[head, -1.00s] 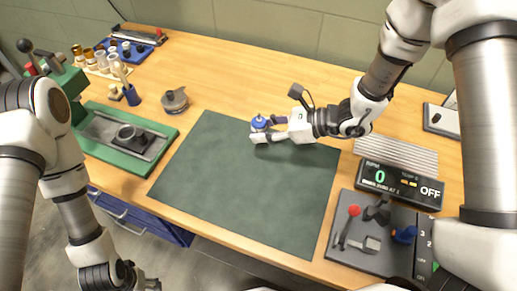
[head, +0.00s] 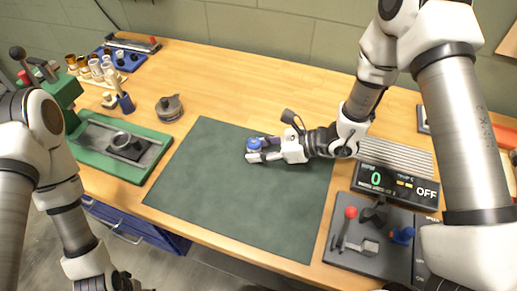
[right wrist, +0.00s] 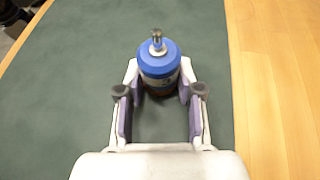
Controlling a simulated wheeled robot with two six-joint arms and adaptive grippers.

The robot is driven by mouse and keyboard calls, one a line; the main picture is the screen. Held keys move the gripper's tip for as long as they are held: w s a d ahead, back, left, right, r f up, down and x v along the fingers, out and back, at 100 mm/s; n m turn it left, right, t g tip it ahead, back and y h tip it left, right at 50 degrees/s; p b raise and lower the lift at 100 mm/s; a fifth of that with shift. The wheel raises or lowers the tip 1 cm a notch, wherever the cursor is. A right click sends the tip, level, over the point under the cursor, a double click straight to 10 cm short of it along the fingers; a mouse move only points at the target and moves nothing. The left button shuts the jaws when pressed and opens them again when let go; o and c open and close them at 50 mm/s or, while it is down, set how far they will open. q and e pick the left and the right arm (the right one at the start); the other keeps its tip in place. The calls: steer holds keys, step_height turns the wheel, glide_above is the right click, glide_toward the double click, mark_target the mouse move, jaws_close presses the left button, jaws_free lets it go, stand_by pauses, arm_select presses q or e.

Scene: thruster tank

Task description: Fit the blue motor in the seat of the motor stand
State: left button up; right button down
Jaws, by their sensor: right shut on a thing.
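The blue motor (head: 253,146) is upright over the far part of the dark green mat (head: 225,205). My right gripper (head: 262,150) is shut on it from the right side. In the right wrist view, the motor (right wrist: 158,65) has a blue top with a metal shaft pointing up and stands between the two fingertips. I cannot tell whether its base touches the mat. The dark board (head: 345,262) at the right carries a red-knobbed lever and black fixtures, which look like the motor stand; its seat is not clear. My left gripper is mostly cut off at the bottom edge.
A display box (head: 397,186) reading 0 stands behind the dark board, with a ribbed grey plate (head: 395,155) behind it. A green press (head: 120,150) and grey pot (head: 169,107) are at left. Most of the mat is clear.

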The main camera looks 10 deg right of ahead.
steer(key=c, duration=0.7)
jaws_free()
steer(key=shift+f, duration=0.1)
steer(key=shift+c, duration=0.2)
steer(key=shift+r+p, duration=0.45)
steer(key=shift+p, duration=0.05)
steer(key=shift+r+p, duration=0.65)
steer(key=shift+p, duration=0.1)
steer(key=shift+s+d+f+b, duration=0.1)
steer(key=shift+s+d+b, duration=0.15)
steer(key=shift+d+b, duration=0.5)
steer(key=v, duration=0.9)
steer(key=shift+s+d+p, duration=0.1)
steer(key=shift+p, duration=0.25)
steer(key=shift+s+d+r, duration=0.25)
steer(key=shift+s+d, duration=0.05)
steer(key=shift+d, duration=0.15)
